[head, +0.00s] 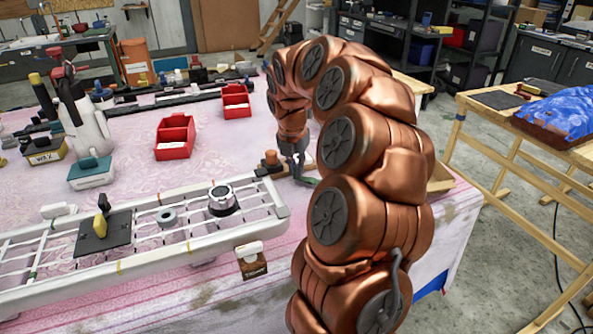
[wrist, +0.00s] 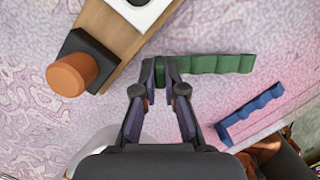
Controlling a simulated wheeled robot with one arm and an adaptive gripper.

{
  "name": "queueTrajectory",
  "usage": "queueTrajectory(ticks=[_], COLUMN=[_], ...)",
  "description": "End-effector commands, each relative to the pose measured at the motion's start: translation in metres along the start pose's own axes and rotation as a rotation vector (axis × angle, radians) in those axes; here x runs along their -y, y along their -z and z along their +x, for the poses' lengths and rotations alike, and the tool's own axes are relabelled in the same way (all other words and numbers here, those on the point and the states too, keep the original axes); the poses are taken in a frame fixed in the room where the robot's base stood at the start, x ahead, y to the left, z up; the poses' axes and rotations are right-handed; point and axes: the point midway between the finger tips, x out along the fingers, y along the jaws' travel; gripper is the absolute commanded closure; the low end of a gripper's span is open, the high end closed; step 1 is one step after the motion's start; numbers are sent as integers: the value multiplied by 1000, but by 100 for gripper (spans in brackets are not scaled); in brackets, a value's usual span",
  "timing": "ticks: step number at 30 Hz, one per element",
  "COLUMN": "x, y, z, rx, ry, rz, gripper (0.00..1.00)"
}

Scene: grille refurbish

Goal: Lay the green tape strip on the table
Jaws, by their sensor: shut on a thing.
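My gripper (wrist: 166,75) is shut on one end of the green tape strip (wrist: 222,64). The rest of the strip sticks out to the right of the fingertips in the wrist view, with a wavy edge. In the head view my gripper (head: 298,163) points down over the table (head: 222,258), and a small part of the green strip (head: 307,181) shows beside it. The table has a pink and white patterned cover. I cannot tell whether the strip touches the table.
A blue strip (wrist: 250,113) lies right of my gripper in the wrist view. A wooden board (wrist: 122,42) with a dark block and orange knob (wrist: 72,74) is close on the left. The long white grille (head: 150,265) and red bins (head: 175,138) stand left in the head view.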

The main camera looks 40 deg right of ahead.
Motion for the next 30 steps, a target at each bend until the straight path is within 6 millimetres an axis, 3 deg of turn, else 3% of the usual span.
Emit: queueTrajectory(ticks=[3,14,15,21,30], x=[0,0,0,0,0], y=[2,3,3,3,2], z=[11,13,13,13,13], rx=[-1,-1,0,0,0], ry=[0,0,-1,-1,-1], rz=[-1,-1,0,0,0], gripper=[100,100,87,66,65])
